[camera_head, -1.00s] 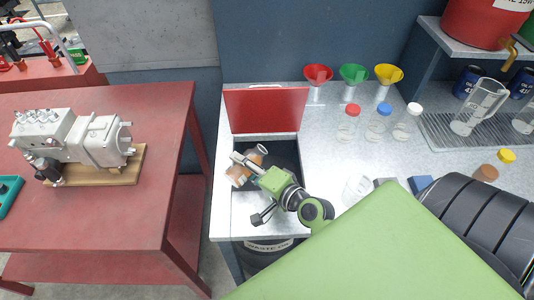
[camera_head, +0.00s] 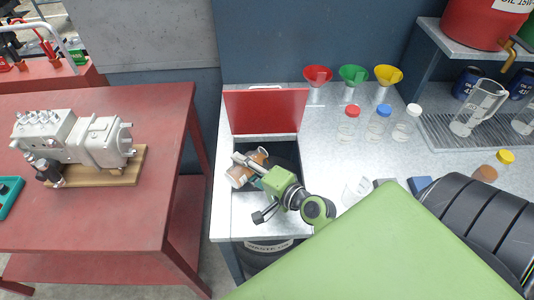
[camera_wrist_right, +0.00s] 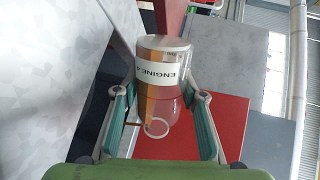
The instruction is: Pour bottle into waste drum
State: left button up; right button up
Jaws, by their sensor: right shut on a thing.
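My right gripper (camera_head: 252,172) is shut on a clear bottle (camera_head: 240,176) with brown contents. The bottle is tilted over the dark opening in the bench top, in front of the raised red lid (camera_head: 265,111). In the right wrist view the bottle (camera_wrist_right: 177,100) sits between both fingers (camera_wrist_right: 160,92), with a white "ENGINE" label and its ring-shaped mouth nearest the camera. Brown liquid lies along its left side there. The waste drum (camera_head: 263,252) stands under the bench, its label partly visible; its mouth is hidden. My left gripper is not in view.
Red, green and yellow funnels (camera_head: 353,76) stand at the back of the bench. Several capped bottles (camera_head: 377,124) and a clear container (camera_head: 356,189) stand right of the opening. A glass jug (camera_head: 479,108) is on the grate. A red table (camera_head: 110,215) with an engine part (camera_head: 90,138) is left.

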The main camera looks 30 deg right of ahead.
jog(key=shift+d+f+m+y, duration=0.25)
jog(key=shift+m+y, duration=0.15)
jog(key=shift+m, duration=0.4)
dwell(1.0)
jog(key=shift+w+d+r+m+p, duration=0.1)
jog(key=shift+d+r+m+p, duration=0.1)
jog(key=shift+r+m+p, duration=0.45)
dwell(1.0)
jog(key=shift+d+f+m+y, duration=0.15)
jog(key=shift+f+m+y, duration=0.1)
jog(key=shift+m+y, duration=0.2)
dwell(0.5)
jog(key=shift+a+f+n+h+b, duration=0.3)
jog(key=shift+a+n+h+b, duration=0.1)
jog(key=shift+n, duration=0.2)
jog(key=shift+a+f+n+h+b, duration=0.15)
jog(key=shift+n+h+b, duration=0.15)
jog(key=shift+n, duration=0.4)
jog(key=shift+r+n, duration=0.25)
jog(key=shift+n, duration=0.05)
